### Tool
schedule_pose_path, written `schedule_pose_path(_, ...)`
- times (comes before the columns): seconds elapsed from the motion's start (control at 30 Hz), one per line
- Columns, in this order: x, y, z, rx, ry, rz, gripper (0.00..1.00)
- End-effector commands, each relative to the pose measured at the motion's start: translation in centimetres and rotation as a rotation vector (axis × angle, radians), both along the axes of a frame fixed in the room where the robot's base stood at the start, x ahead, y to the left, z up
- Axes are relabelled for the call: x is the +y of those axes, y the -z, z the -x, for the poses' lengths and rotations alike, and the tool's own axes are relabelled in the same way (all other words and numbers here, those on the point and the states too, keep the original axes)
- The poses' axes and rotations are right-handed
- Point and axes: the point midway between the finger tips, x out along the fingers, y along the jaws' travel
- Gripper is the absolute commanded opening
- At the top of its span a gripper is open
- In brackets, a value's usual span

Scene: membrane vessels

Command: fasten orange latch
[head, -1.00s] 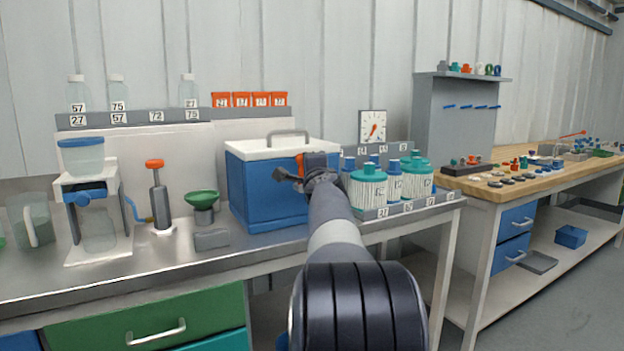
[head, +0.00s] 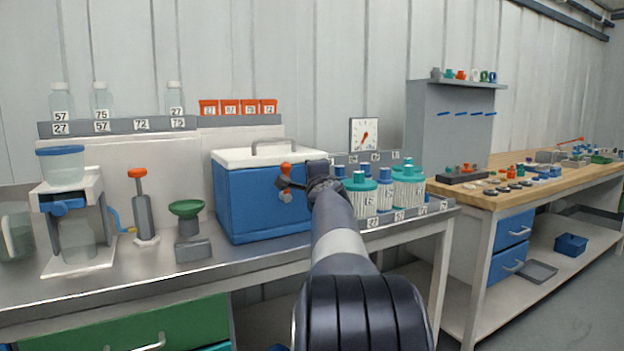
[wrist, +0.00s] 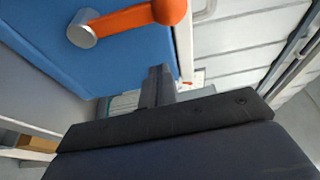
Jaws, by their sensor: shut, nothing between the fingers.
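The orange latch (head: 286,169) is on the front face of a blue cool box (head: 255,205) with a white lid (head: 240,157). In the wrist view the latch is an orange lever (wrist: 125,18) with a ball at its right end and a grey pivot (wrist: 82,29) at its left. My gripper (head: 283,184) is in front of the box near the latch, partly overlapping it in the head view. In the wrist view my gripper (wrist: 157,84) is shut and empty, below the lever and apart from it. Whether the latch is engaged cannot be told.
Teal-lidded ribbed jars (head: 361,193) stand just right of the box. A green funnel (head: 187,210) and a pump with an orange knob (head: 143,205) stand to its left. A dial gauge (head: 364,134) is behind. The bench front (head: 290,262) is clear.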

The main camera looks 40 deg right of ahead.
Motion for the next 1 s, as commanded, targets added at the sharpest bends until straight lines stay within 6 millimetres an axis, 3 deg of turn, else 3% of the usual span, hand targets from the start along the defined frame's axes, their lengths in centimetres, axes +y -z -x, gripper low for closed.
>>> schedule_pose_path(0.6, 4.5, 0.0, 7.2, -0.002, 0.002, 0.0, 0.0)
schedule_pose_path(1.0, 5.2, 0.0, 8.2, -0.001, 0.0, -0.001, 0.0)
